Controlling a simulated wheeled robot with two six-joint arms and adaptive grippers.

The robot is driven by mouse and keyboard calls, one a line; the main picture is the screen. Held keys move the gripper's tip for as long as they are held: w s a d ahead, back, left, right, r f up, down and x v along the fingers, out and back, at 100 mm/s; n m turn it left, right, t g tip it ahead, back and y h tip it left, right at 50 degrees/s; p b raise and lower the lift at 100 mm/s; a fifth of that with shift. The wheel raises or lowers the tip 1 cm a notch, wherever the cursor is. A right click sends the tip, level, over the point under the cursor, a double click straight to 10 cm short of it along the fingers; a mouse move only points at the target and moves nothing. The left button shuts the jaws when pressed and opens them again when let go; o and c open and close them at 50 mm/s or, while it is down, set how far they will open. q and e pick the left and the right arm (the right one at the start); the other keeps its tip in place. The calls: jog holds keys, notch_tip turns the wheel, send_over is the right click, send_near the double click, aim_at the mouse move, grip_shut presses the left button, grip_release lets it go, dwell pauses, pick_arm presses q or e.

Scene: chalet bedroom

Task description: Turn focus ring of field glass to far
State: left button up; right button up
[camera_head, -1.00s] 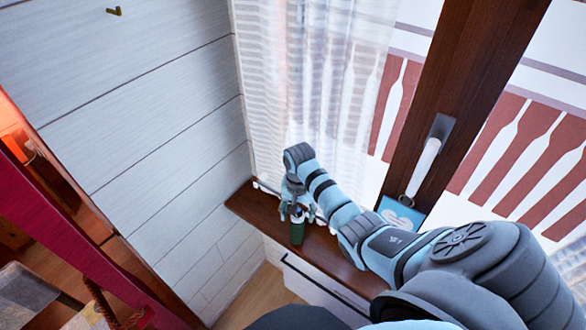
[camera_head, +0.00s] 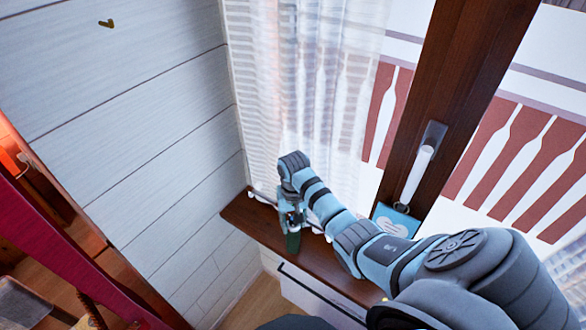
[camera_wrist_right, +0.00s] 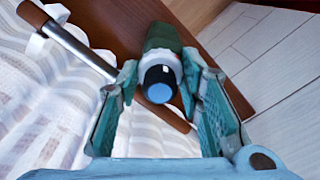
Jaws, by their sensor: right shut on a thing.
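The field glass is a small dark green tube (camera_head: 293,242) on the brown window sill, near its left end. In the right wrist view its green body (camera_wrist_right: 162,37) points away from me, with a pale ring (camera_wrist_right: 160,58) around it and a black end with blue (camera_wrist_right: 157,82) facing me. My right gripper (camera_head: 292,222) is over the field glass. In the right wrist view its teal fingers (camera_wrist_right: 160,68) are shut on the glass at the pale ring, one on each side. Marks on the ring cannot be read. My left gripper is out of view.
The wooden sill (camera_head: 262,229) runs along the window, with a sheer white curtain (camera_head: 310,80) behind. A blue picture with a white heart (camera_head: 396,219) stands farther right on the sill. A pale plank wall (camera_head: 150,130) closes the left side.

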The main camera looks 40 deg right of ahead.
jog(key=o, duration=1.2)
jog(key=shift+r, duration=0.25)
notch_tip(320, 180, up, 8)
jog(key=shift+a+f, duration=0.1)
jog(key=shift+f, duration=0.05)
jog(key=shift+f, duration=0.1)
